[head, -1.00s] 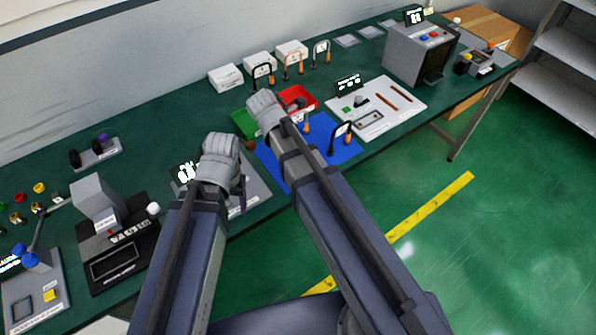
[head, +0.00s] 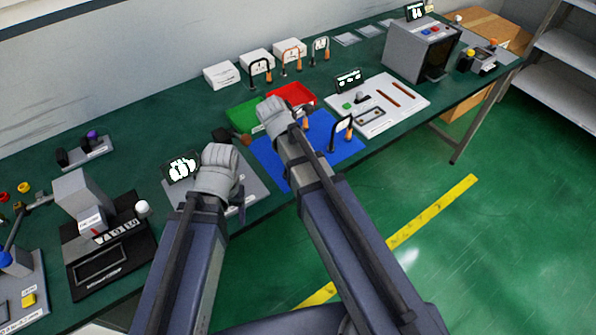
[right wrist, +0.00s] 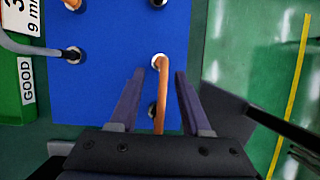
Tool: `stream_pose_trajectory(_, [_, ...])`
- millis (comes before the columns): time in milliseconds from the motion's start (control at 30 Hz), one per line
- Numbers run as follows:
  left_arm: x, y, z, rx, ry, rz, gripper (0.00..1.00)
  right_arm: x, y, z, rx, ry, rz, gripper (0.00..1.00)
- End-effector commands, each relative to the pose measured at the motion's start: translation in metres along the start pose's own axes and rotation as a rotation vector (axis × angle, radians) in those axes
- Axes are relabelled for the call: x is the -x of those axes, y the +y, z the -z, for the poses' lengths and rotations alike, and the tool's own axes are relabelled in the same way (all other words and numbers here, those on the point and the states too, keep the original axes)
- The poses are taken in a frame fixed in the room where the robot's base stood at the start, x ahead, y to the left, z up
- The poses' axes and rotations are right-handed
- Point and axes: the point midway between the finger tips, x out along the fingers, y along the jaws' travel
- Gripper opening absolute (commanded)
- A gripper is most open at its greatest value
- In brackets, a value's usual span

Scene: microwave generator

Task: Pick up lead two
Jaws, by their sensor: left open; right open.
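In the right wrist view, an orange lead (right wrist: 161,97) stands on the blue mat (right wrist: 100,100) between the two fingers of my right gripper (right wrist: 159,73). The fingers are apart and do not visibly grip it. I cannot read which lead is number two. In the head view, the right gripper (head: 277,117) hangs over the mat's far left part and hides most of this lead. A black lead with an orange end (head: 341,130) stands to its right on the mat. My left gripper (head: 218,172) is over a grey plate, its fingers hard to make out.
A green bin (head: 240,114) and a red bin (head: 298,92) sit just behind the mat. Several leads stand by white boxes (head: 257,62) at the back. A white panel with slots (head: 400,98) and a grey oven-like box (head: 414,52) are to the right.

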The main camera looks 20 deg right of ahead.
Motion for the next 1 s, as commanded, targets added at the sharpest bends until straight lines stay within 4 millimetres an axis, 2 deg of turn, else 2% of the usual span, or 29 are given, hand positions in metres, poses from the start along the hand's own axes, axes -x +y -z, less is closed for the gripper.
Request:
stream_pose_trajectory(167, [0.0014, -0.0002, -0.0001, 0.000, 0.000, 0.000, 0.69, 0.0014, 0.0000, -0.0004, 0.000, 0.000, 0.000, 0.45])
stream_pose_trajectory(567, [0.0014, -0.0001, -0.0001, 0.000, 0.000, 0.000, 0.69, 0.0014, 0.0000, -0.0002, 0.000, 0.000, 0.000, 0.00])
stream_pose_trajectory(1000, [0.0014, -0.0001, -0.0001, 0.000, 0.000, 0.000, 0.69, 0.0015, 0.0000, -0.0002, 0.000, 0.000, 0.000, 0.00])
